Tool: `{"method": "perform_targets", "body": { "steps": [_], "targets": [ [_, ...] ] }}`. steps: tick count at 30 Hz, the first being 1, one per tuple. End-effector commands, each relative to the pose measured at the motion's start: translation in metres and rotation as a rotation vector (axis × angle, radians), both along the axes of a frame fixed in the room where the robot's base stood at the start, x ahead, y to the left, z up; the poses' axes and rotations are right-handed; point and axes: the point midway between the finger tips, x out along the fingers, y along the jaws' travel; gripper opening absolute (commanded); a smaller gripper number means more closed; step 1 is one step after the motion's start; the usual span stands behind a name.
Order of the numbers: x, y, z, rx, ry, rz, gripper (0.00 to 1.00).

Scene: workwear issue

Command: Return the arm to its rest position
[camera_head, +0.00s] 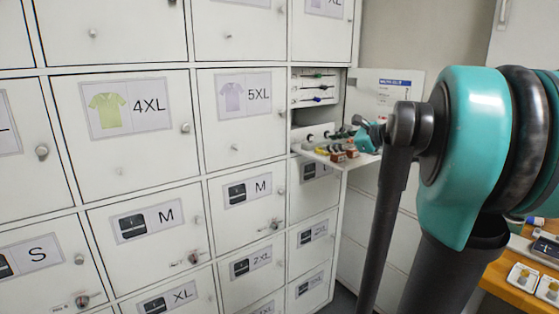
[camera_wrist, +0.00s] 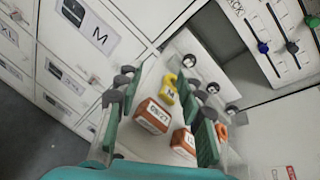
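My arm crosses the right of the head view, and my gripper (camera_head: 368,134) is at the open locker compartment (camera_head: 330,112). In the wrist view, my gripper (camera_wrist: 158,84) has its two green fingers spread apart. Between and beyond them are an orange block with a white numbered face (camera_wrist: 152,115), a second orange block (camera_wrist: 184,140) and a yellow tag marked M (camera_wrist: 168,90). I see nothing clasped. Whether the fingers touch any of these pieces is unclear.
White locker doors (camera_head: 130,110) with size labels fill the left. Small items crowd the compartment's ledge (camera_head: 360,161). A wooden table (camera_head: 510,285) with small trays (camera_head: 523,278) stands at lower right.

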Motion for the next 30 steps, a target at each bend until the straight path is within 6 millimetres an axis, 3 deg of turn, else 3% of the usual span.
{"method": "perform_targets", "body": {
  "steps": [4, 9, 15, 18, 24, 30],
  "targets": [
    [-0.04, 0.027, -0.076, -0.303, -0.052, 0.146, 0.38],
    [-0.104, 0.044, -0.175, -0.721, -0.137, 0.401, 0.38],
    [-0.191, 0.035, -0.28, -1.205, -0.248, 0.787, 0.38],
    [-0.23, 0.021, -0.318, -1.409, -0.297, 0.986, 0.38],
    [-0.278, -0.005, -0.358, -1.649, -0.349, 1.263, 0.38],
    [-0.286, -0.012, -0.364, -1.695, -0.356, 1.322, 0.38]
  ]
}}
